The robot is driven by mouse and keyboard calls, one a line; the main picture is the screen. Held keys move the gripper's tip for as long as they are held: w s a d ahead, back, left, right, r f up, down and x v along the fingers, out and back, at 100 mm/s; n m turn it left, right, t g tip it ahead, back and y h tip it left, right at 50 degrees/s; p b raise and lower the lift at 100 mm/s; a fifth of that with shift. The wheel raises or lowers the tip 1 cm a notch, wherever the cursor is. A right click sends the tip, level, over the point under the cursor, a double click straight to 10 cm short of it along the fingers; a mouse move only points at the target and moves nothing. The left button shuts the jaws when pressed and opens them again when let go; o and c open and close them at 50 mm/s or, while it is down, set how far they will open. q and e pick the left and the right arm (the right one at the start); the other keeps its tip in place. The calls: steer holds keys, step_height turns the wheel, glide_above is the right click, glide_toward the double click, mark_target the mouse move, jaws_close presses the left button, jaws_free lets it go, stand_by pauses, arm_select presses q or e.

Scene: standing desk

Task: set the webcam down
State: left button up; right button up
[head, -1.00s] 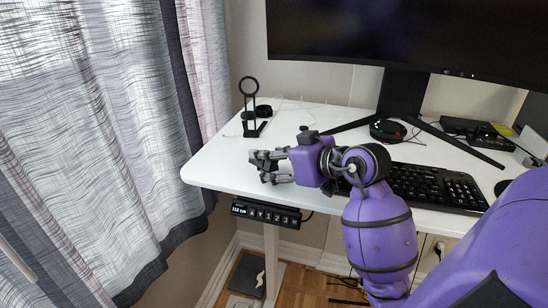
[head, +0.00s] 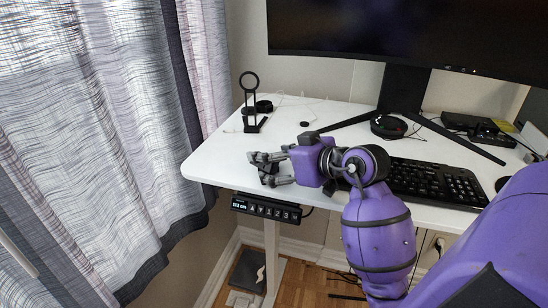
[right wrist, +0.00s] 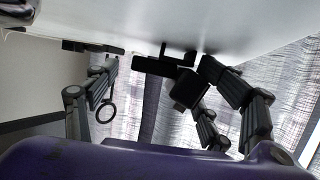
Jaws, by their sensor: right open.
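The webcam (right wrist: 160,67) is a dark bar-shaped body in the right wrist view, where the desk appears at the top. It lies between my spread right fingers, close against or just off the desk surface; I cannot tell which. My right gripper (head: 266,168) is open, its dark fingers spread over the desk's front left part. In the head view the webcam cannot be told apart from the dark fingers. My left gripper is in neither view.
A black ring stand (head: 249,102) stands at the desk's left back and also shows in the right wrist view (right wrist: 106,111). A small black disc (head: 304,124) lies behind my wrist. The keyboard (head: 436,184) is to the right. White desk (head: 215,160) is bare at left.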

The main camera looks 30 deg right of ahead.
steer(key=shift+r, duration=0.4)
steer(key=v, duration=1.2)
steer(key=shift+d+r, duration=0.1)
steer(key=shift+r, duration=0.1)
